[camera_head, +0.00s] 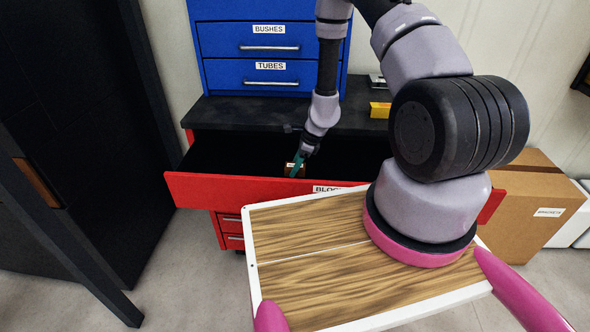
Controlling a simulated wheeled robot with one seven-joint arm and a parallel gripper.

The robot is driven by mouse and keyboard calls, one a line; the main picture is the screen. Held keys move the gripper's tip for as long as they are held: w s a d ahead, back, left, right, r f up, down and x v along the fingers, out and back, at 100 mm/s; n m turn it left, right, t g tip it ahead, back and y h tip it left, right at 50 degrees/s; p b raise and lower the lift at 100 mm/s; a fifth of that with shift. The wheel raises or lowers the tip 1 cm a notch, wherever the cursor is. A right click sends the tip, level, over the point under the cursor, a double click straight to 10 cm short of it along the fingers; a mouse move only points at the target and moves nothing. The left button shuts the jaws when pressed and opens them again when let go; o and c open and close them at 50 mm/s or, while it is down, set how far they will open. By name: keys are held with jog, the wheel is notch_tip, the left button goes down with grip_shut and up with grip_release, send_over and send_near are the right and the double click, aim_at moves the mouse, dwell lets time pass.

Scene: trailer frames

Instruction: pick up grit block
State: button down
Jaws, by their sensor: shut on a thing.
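The grit block (289,169) is a small brown piece with a pale label. It is inside the open red drawer (240,187), near the front wall. My gripper (298,167), with teal fingers, reaches down into the drawer and is shut on the block. The fingers cover part of the block. I cannot tell whether the block touches the drawer floor. The drawer front has a label starting "BLOC", partly hidden by my wooden deck.
A blue cabinet (222,50) with drawers labelled BUSHES and TUBES stands on the dark worktop (245,115) behind. A yellow item (380,110) lies on the worktop. A cardboard box (535,215) stands at right, a dark cabinet (75,120) at left.

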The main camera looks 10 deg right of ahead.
notch_tip(320, 180, up, 17)
jog(key=shift+f, duration=0.1)
dwell(0.3)
